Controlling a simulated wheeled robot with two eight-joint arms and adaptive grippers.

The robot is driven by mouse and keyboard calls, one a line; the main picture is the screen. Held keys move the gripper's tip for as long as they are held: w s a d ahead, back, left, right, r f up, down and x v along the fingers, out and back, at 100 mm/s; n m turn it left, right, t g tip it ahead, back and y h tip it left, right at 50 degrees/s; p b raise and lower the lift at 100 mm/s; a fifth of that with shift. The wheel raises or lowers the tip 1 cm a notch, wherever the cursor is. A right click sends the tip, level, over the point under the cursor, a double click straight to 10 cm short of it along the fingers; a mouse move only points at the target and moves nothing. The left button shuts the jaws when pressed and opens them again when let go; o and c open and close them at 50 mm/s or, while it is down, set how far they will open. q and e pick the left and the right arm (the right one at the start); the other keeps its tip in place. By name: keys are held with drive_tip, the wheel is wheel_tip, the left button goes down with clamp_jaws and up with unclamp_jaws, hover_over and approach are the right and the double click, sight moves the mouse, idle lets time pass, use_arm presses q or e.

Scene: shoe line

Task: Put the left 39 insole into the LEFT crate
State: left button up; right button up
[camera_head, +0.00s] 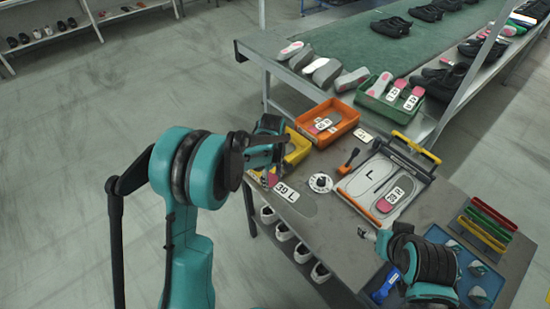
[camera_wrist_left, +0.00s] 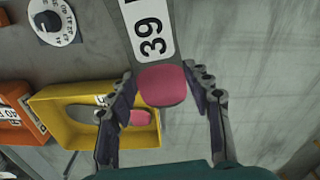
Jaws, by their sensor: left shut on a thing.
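The left 39 insole (camera_head: 286,193) is grey with a pink heel and a white "39 L" label. My left gripper (camera_head: 268,172) is shut on its heel end, above the table's left edge. In the left wrist view the pink heel (camera_wrist_left: 162,86) sits between the fingertips, with the "39" label pointing away. A yellow crate (camera_head: 301,152) stands just behind the gripper, partly hidden by it; the left wrist view shows a grey and pink insole inside. I cannot read which crate is marked LEFT. My right gripper (camera_head: 367,233) is low over the table's right part, its jaws unclear.
An orange crate (camera_head: 349,117) and a green crate (camera_head: 397,119) stand farther back, both holding insoles. A white dial (camera_head: 320,183) and a framed fixture (camera_head: 358,205) with insoles are right of the held insole. Coloured trays and a blue mat lie at the right.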

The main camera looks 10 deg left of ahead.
use_arm(q)
drive_tip(key=w+d+r+n+p, duration=0.25)
drive_tip(key=w+d+n, duration=0.25)
drive_tip(key=w+n, duration=0.65)
drive_tip(key=shift+w+a+f+n+b, duration=0.4)
drive_tip(key=shift+a+f+n, duration=0.3)
drive_tip(key=shift+a+f, duration=1.15)
drive_tip(key=shift+w+a+f+n+b, duration=0.35)
drive_tip(key=shift+w+a+f+n, duration=0.3)
drive_tip(key=shift+a+f, duration=1.2)
drive_tip(key=shift+w+a+f+n+b, duration=0.35)
drive_tip(key=shift+a+f+n, duration=0.45)
drive_tip(key=shift+a+f, duration=1)
drive_tip(key=shift+d+f, duration=0.4)
drive_tip(key=shift+d, duration=0.05)
drive_tip(key=shift+f+b, duration=0.65)
drive_tip(key=o, duration=0.8)
drive_tip(key=shift+c, duration=0.2)
drive_tip(key=shift+r, duration=0.1)
